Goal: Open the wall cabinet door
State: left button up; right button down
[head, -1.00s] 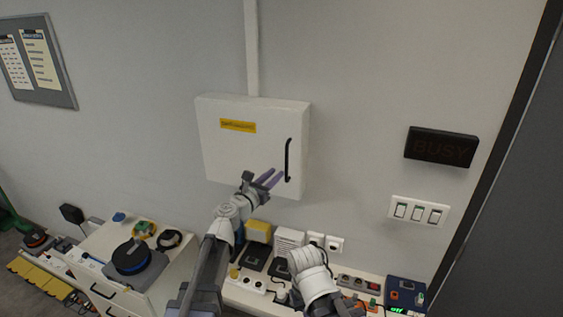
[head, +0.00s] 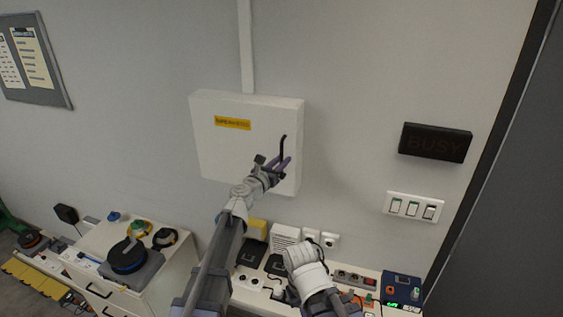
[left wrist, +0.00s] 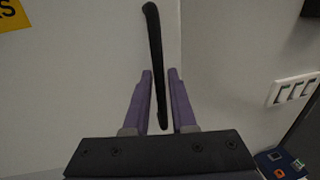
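The wall cabinet (head: 215,157) is a white box on the wall with a yellow label (head: 233,124); its door is closed. A black vertical handle (head: 284,146) is near the door's right edge. My left gripper (head: 280,164) is at the handle's lower part with its purple fingers apart. In the left wrist view the handle (left wrist: 154,45) runs down between the open fingers (left wrist: 161,74), with a small gap visible on each side. My right arm shows low in the head view; its fingers are not visible.
A low counter (head: 247,297) with sockets and small devices runs below the cabinet. A drawer unit (head: 172,272) stands at left. A black BUSY sign (head: 435,142) and a switch panel (head: 413,207) are on the wall at right. The wall around the cabinet is mostly clear.

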pick_arm(q)
grip_shut()
dwell(1.2)
